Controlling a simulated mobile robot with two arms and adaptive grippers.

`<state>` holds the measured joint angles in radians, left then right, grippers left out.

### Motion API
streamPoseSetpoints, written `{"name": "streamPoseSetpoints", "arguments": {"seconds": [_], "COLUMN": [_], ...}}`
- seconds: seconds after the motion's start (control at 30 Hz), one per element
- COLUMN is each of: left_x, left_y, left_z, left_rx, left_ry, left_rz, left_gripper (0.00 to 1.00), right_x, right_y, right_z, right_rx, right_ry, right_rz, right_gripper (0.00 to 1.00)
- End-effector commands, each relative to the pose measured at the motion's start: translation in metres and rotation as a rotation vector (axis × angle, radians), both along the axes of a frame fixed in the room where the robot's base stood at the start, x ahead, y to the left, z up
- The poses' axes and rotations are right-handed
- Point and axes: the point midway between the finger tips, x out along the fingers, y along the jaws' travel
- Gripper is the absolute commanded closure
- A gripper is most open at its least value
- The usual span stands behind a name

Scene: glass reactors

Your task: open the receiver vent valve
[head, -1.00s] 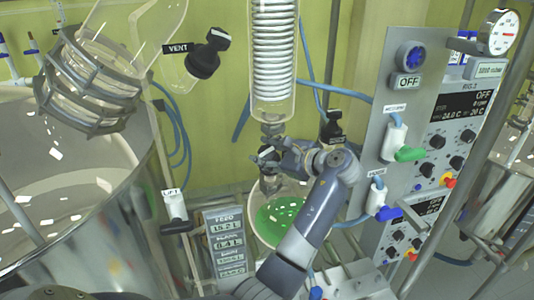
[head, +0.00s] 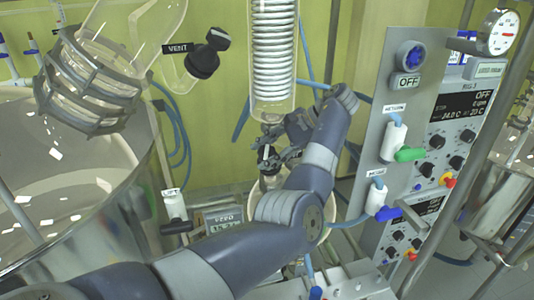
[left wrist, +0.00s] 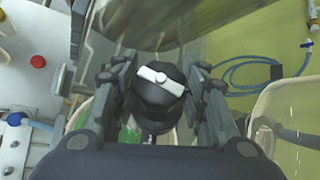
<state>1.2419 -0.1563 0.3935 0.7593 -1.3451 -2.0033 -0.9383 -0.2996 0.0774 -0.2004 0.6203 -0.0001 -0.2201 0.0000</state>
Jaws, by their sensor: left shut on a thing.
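A black valve knob with a white bar on top (left wrist: 160,80) sits between the fingers of my left gripper in the left wrist view. The left gripper (head: 276,153) is shut on it, just below the glass coil condenser (head: 274,55). In the head view the fingers and arm cover most of the knob, and no readable label shows on it. Green contents (left wrist: 128,133) of the vessel below show in the left wrist view; my arm hides most of this vessel in the head view. My right gripper is not in view.
A control panel (head: 405,120) with green and blue valve handles stands close to the right of my arm. Blue hoses (head: 178,130) hang along the back wall.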

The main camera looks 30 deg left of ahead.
Motion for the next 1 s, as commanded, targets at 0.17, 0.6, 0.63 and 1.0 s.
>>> {"name": "streamPoseSetpoints", "arguments": {"seconds": [0.17, 0.6, 0.63, 1.0], "left_x": [-0.0002, -0.0006, -0.0007, -0.0006], "left_y": [-0.0005, -0.0003, -0.0002, -0.0001], "left_z": [-0.0013, -0.0024, -0.0024, -0.0022], "left_rx": [-0.040, -0.063, -0.063, -0.061], "left_ry": [-0.012, -0.022, -0.022, -0.022], "left_rz": [0.057, 0.096, 0.096, 0.094], "left_gripper": [0.84, 0.84, 0.84, 0.39], "right_x": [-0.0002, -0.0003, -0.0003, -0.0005], "right_y": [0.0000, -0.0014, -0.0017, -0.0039], "right_z": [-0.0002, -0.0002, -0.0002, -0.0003], "right_rx": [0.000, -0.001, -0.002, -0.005], "right_ry": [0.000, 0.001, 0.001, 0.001], "right_rz": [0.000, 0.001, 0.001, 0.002], "right_gripper": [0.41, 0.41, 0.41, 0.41]}}
